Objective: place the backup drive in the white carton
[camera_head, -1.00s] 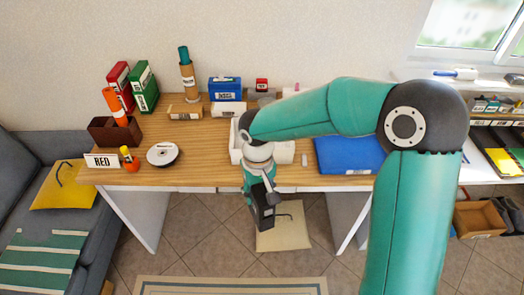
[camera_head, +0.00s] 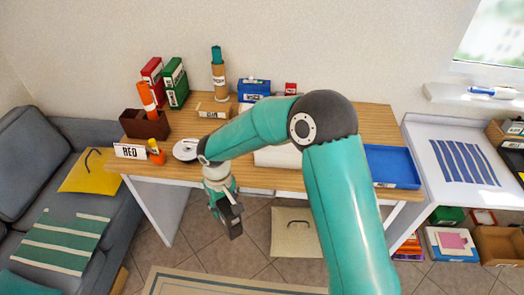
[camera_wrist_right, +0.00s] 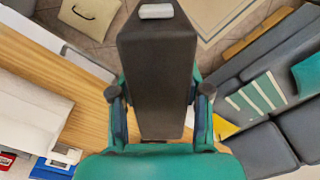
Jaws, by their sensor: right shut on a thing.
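The backup drive (camera_wrist_right: 157,70), a long dark grey box with a small pale label at its far end, is gripped between the fingers of my right gripper (camera_wrist_right: 160,98). In the head view the drive (camera_head: 233,223) hangs in front of the table's front edge, above the floor, below the disc stack. The white carton (camera_head: 279,157) stands on the table, to the right of the gripper, and my right arm hides much of it. A white box-like surface, likely the carton, shows at the left of the right wrist view (camera_wrist_right: 30,112). My left gripper is not in view.
A disc stack (camera_head: 185,150), a RED sign (camera_head: 130,151) and a brown holder (camera_head: 146,126) stand at the table's left. Red and green binders (camera_head: 175,82) are behind. A blue tray (camera_head: 391,166) lies at the right. A grey sofa (camera_head: 38,150) is at the far left.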

